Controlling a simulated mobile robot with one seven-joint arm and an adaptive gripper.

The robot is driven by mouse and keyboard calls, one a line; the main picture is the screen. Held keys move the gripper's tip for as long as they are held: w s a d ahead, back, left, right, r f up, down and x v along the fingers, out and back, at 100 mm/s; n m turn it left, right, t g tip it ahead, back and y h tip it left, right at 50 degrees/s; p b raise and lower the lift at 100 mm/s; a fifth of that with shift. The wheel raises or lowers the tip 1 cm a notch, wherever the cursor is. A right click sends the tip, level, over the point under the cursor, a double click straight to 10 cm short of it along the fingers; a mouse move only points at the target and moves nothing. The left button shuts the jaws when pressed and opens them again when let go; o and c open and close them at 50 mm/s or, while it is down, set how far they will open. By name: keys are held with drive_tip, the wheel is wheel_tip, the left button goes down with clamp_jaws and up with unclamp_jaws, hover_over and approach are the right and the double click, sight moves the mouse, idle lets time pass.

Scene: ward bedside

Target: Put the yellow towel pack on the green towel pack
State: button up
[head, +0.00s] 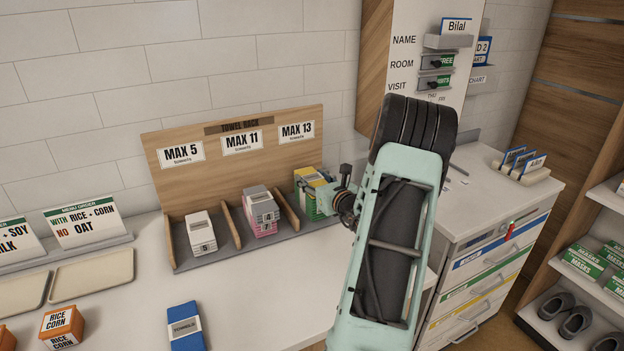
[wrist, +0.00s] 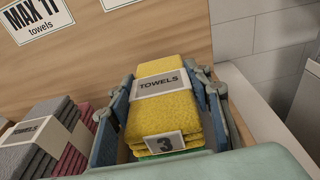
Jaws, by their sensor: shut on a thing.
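The yellow towel pack (wrist: 175,112), with a white TOWELS band and a number 3, is between the two fingers of my gripper (wrist: 163,82), which is shut on it. In the head view the yellow pack (head: 306,173) is in the right compartment of the towel rack, under the MAX 13 sign. The green towel pack (wrist: 168,154) shows as a thin strip just below the yellow one; most of it is hidden. I cannot tell whether the two packs touch. In the head view my gripper (head: 318,188) partly covers both packs.
The wooden towel rack (head: 222,186) has dividers. A white pack (head: 200,232) stands in its left compartment, and a grey-and-pink stack (head: 262,212) in its middle one. A blue towel pack (head: 186,328) lies on the counter in front. A drawer cabinet (head: 490,255) stands at right.

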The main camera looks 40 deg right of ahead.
drive_tip(key=shift+f, duration=0.2)
drive_tip(key=o, duration=1.2)
drive_tip(key=shift+r, duration=0.1)
drive_tip(key=shift+r, duration=0.15)
drive_tip(key=b+v, duration=0.1)
drive_tip(key=v, duration=1.1)
drive_tip(key=shift+s, duration=0.1)
